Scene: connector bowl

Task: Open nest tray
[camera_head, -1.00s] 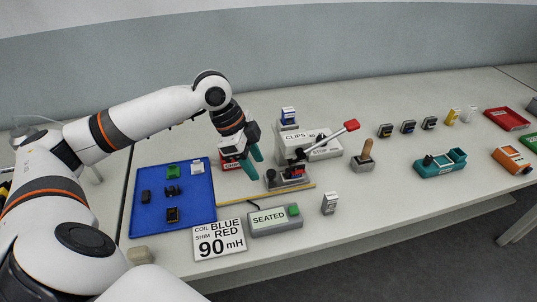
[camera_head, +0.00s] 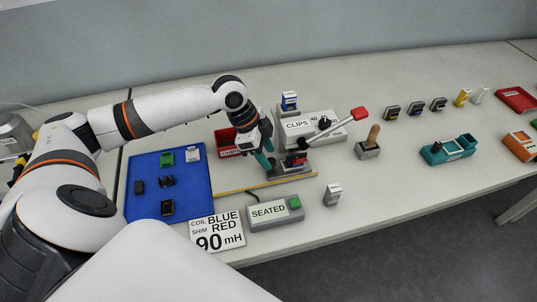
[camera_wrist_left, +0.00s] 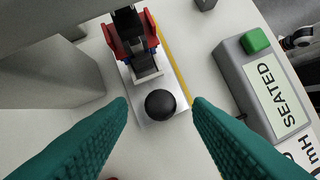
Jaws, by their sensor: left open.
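The nest tray (camera_wrist_left: 148,104) is a pale plate with a round black knob (camera_wrist_left: 160,104) at its near end. Beyond the knob is a block with red jaws (camera_wrist_left: 118,42); in the head view this nest (camera_head: 297,167) sits by the yellow strip. My left gripper (camera_head: 266,162) is at the nest's left end, with its teal fingers pointing down. In the left wrist view its fingertips are spread on either side of the knob, with visible gaps on both sides. The knob is hidden behind the fingers in the head view. My right gripper is not in view.
A grey box with a green button marked SEATED (camera_head: 275,213) stands in front of the nest. A blue tray (camera_head: 190,185) with several small parts lies to the left.

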